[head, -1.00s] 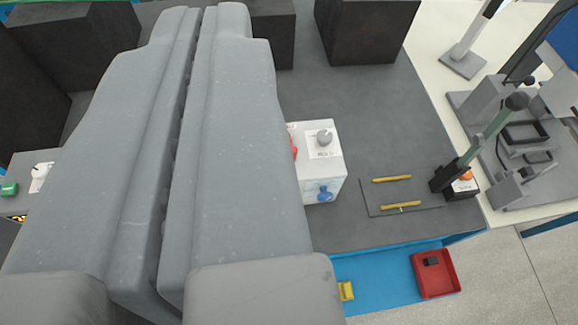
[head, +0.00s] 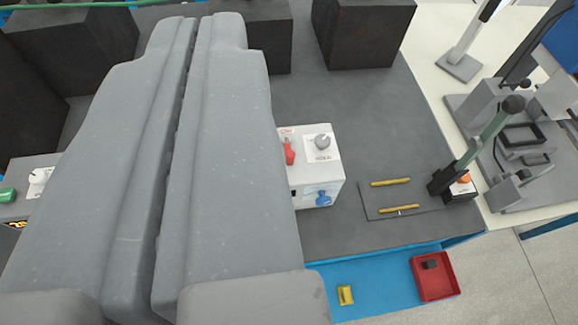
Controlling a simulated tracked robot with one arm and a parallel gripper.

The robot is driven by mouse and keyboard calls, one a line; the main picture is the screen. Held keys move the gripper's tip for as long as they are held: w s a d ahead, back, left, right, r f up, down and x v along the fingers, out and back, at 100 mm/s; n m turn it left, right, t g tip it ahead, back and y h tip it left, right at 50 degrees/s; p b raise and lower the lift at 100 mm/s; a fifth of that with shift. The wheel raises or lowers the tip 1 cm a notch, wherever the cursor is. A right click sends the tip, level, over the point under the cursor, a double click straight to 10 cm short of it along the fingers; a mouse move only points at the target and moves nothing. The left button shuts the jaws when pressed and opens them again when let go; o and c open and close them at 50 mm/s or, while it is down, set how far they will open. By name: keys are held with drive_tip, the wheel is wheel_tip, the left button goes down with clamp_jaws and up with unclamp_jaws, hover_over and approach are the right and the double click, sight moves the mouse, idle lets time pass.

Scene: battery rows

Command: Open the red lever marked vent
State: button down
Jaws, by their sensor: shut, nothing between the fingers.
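My gripper (head: 201,22) is shut and empty. Its two grey fingers fill the left half of the head view and point toward the back. A white box (head: 334,179) stands on the grey bench just right of the fingers, partly hidden by them. A red lever (head: 289,149) is on the box top, close to the right finger's edge in the picture. Its label is too small to read. A grey knob (head: 322,142) on a white label sits to its right. A blue handle (head: 322,198) is on the box's front face.
Black blocks (head: 362,35) stand at the back. A dark plate (head: 375,208) with two yellow bars lies right of the box, beside a green-handled lever (head: 487,135). A red tray (head: 434,290) and yellow piece (head: 345,295) are at the front. A green knob (head: 7,195) is at far left.

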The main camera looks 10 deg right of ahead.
sight(288, 148)
drive_tip(key=w+d+f+m+g, duration=0.2)
drive_tip(key=w+d+f, duration=0.2)
drive_tip(key=f, duration=0.8)
drive_tip(key=w+d+f+m+g, duration=0.3)
drive_tip(key=w+d+f, duration=0.1)
drive_tip(key=f, duration=0.9)
drive_tip(key=w+d+f+m+g, duration=0.2)
drive_tip(key=w+d+f, duration=0.3)
drive_tip(key=f, duration=0.8)
drive_tip(key=shift+f+m+g+y, duration=0.15)
drive_tip(key=shift+m+g+y, duration=0.15)
drive_tip(key=shift+g+y, duration=0.1)
drive_tip(key=shift+w, duration=0.15)
drive_tip(key=x, duration=0.9)
drive_tip(key=shift+w+f, duration=0.15)
drive_tip(key=shift+f, duration=0.1)
drive_tip(key=shift+w+a+f, duration=0.1)
drive_tip(key=shift+w+a, duration=0.65)
drive_tip(key=shift+w, duration=0.1)
drive_tip(key=shift+w+a, duration=0.45)
drive_tip(key=shift+w, duration=0.05)
drive_tip(key=shift+w+a, duration=0.15)
drive_tip(key=shift+a, duration=0.05)
drive_tip(key=shift+p, duration=0.35)
